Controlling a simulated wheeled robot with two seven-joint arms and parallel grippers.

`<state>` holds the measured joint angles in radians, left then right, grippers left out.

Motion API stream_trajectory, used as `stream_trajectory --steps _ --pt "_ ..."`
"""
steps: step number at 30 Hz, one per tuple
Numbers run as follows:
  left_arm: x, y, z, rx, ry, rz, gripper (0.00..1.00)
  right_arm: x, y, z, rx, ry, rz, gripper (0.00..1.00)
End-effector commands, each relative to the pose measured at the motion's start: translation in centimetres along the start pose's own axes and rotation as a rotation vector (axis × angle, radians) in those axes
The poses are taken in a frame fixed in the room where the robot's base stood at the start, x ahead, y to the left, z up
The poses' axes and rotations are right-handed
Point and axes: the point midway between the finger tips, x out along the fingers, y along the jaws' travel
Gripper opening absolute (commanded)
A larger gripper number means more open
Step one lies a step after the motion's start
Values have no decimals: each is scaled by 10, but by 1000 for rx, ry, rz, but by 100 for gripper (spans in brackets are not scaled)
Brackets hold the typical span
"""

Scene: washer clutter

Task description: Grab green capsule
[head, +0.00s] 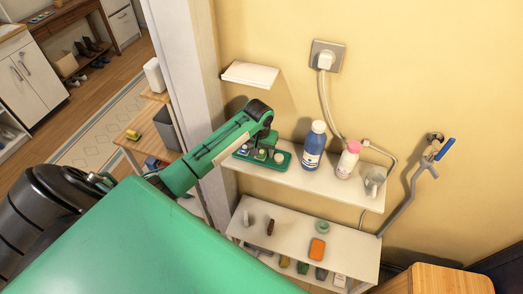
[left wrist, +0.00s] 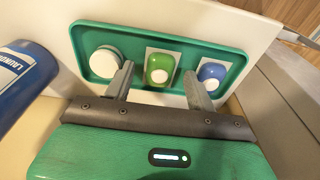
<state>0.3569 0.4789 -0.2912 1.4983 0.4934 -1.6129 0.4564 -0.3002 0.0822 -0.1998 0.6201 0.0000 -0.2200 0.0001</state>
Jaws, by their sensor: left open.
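The green capsule (left wrist: 159,64), with a white underside, lies on a white square in a green tray (left wrist: 222,42). In the left wrist view a white round piece (left wrist: 103,62) is to its left and a blue capsule (left wrist: 212,75) to its right. My left gripper (left wrist: 158,72) is open, with one finger on each side of the green capsule as seen from the wrist. I cannot tell how far the fingertips are from it. In the head view my left gripper (head: 264,140) is over the tray (head: 284,168) and partly hides its contents. My right gripper is not in view.
A blue detergent bottle (head: 314,146) and a white bottle with a pink cap (head: 348,160) stand right of the tray on the upper shelf (head: 318,180). A clear cup (head: 375,182) is near its right end. A lower shelf (head: 290,232) holds small items.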

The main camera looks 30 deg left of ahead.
Motion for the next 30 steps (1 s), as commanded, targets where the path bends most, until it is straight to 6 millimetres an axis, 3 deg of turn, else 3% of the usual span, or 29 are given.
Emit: stream_trajectory --steps 9,17,30 --pt "7 0 0 0 0 -1 56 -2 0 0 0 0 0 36" --pt "7 0 0 0 0 -1 9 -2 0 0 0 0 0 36" --pt "5 0 3 1 1 0 8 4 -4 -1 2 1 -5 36"
